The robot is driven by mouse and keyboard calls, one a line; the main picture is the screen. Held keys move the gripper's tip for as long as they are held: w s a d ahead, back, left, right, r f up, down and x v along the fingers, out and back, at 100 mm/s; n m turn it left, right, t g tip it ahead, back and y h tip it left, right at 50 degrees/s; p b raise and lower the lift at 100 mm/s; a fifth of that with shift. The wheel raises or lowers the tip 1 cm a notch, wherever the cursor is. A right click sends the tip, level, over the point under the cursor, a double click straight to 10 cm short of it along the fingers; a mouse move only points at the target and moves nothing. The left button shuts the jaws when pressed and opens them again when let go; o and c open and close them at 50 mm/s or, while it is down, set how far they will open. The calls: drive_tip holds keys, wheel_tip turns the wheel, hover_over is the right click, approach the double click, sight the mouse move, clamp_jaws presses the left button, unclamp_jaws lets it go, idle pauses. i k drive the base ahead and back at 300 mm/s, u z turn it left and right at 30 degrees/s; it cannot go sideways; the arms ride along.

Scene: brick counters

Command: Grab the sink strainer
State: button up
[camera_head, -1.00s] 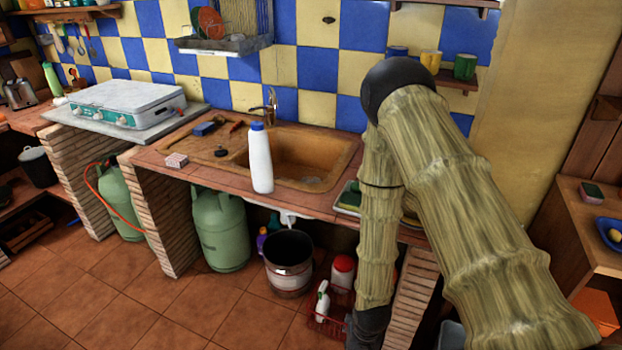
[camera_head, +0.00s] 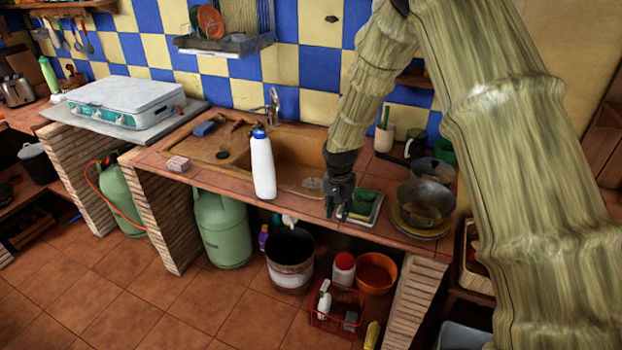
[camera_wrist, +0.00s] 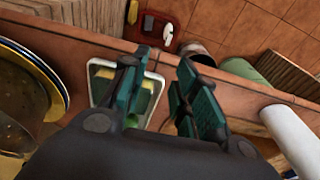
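A small dark round piece (camera_head: 222,154), which looks like the sink strainer, lies on the drainboard left of the basin of the sink (camera_head: 290,150). It is too small to make out in detail. My gripper (camera_head: 338,208) points down near the counter's front edge, right of the basin and well to the right of the dark piece. In the wrist view my gripper (camera_wrist: 160,70) is open, with nothing between its fingers. The dark piece cannot be made out in the wrist view.
A white bottle (camera_head: 263,165) stands at the sink's front edge, between my gripper and the dark piece. A tray with a green item (camera_head: 363,203) is close beside my gripper. Stacked bowls (camera_head: 425,205) stand at right. A tap (camera_head: 273,105) rises behind the basin.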

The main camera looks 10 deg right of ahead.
sight(314, 180)
drive_tip(key=i, duration=1.35)
